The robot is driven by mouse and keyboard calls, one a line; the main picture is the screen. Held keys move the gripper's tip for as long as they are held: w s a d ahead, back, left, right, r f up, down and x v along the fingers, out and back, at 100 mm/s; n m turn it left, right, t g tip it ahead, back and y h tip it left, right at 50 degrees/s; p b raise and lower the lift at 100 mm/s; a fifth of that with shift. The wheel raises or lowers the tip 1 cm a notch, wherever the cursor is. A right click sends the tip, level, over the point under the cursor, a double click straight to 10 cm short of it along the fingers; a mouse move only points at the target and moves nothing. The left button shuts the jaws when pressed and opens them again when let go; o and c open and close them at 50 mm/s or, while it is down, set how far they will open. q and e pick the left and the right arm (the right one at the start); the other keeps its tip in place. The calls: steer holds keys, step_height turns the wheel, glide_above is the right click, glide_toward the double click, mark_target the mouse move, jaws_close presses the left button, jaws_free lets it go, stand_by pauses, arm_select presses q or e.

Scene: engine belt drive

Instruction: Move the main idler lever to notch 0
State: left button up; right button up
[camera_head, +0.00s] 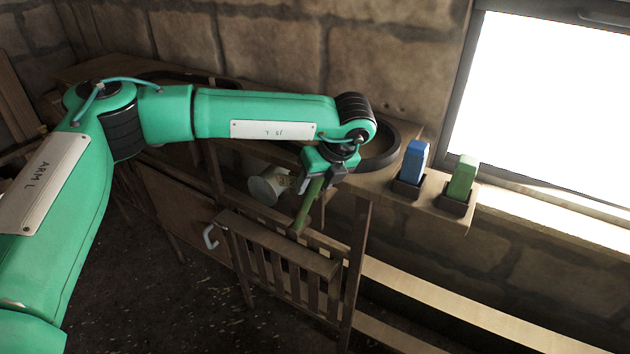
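My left gripper (316,186) points down over the slatted wooden notch frame (275,245) in the middle of the view. A green lever handle (306,210), which looks like the main idler lever, rises from the top of this frame, tilted, with its upper end at the gripper's fingers. The fingers are small and dark here, and I cannot tell whether they are closed on the handle. The lever's lower end is hidden in the frame, and I cannot read any notch numbers. My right gripper is not in view.
A blue block (415,157) and a green block (462,178) stand in dark sockets on the bench at right. A black belt loop (386,150) lies behind the gripper. A pale cylinder (265,189) and a light hooked handle (208,236) are left of the lever.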

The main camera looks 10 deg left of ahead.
arm_select(q)
steer(key=shift+r, duration=0.1)
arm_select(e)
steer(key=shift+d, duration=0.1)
arm_select(q)
steer(key=shift+d+r, duration=0.1)
steer(key=shift+r, duration=0.15)
steer(key=b+v, duration=0.3)
steer(key=v, duration=1)
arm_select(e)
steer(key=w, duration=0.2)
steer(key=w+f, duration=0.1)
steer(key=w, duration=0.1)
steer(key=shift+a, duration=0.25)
arm_select(q)
steer(key=shift+s+d, duration=0.1)
steer(key=shift+d, duration=0.05)
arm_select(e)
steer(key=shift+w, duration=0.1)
